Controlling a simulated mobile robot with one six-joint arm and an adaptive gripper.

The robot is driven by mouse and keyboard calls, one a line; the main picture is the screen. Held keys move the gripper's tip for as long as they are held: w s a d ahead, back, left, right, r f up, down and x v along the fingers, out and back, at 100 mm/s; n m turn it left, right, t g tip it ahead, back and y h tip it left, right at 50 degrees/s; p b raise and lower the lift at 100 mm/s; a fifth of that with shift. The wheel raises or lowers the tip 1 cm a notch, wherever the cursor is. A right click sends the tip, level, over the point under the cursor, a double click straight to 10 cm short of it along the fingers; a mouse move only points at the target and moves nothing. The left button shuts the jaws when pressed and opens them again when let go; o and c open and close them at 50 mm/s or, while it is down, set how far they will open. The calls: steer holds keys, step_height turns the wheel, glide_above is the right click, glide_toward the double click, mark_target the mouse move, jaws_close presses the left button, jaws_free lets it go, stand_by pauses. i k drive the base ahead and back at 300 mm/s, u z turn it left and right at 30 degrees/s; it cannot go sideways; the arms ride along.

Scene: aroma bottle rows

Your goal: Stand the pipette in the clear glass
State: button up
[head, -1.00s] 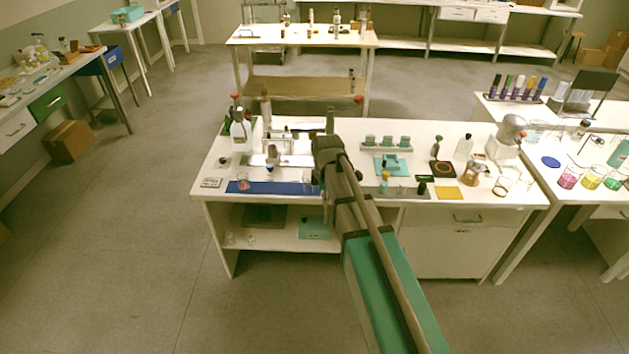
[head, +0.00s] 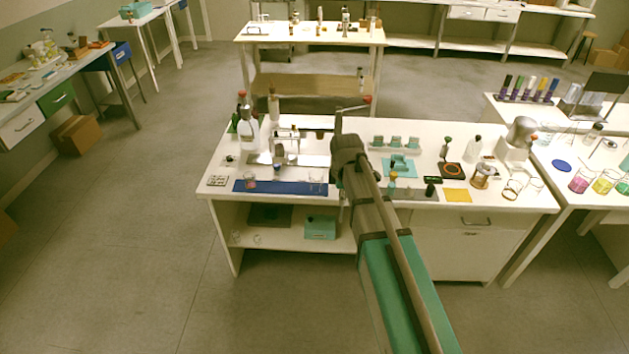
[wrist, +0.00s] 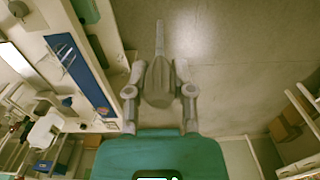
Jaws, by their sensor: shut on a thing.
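My gripper (head: 340,118) is above the white bench, near the right end of the blue mat (head: 285,187). In the wrist view my gripper (wrist: 160,72) is shut on a slim pale rod, which looks like the pipette (wrist: 159,38). It sticks out past the fingertips; its far end is blurred. A small clear glass (head: 317,184) stands on the right part of the mat, partly close behind my arm in the picture. Glassware (wrist: 65,55) on the mat shows left of my gripper in the wrist view, with the rod apart from it.
A white bottle (head: 249,133) and a balance-like frame (head: 290,140) stand behind the mat. A teal rack (head: 396,144) is to the right. The wrist view shows open floor (wrist: 235,75) beyond the bench edge.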

mark_target(320, 187)
steer(key=z, duration=0.05)
steer(key=i, duration=1)
steer(key=u, duration=0.05)
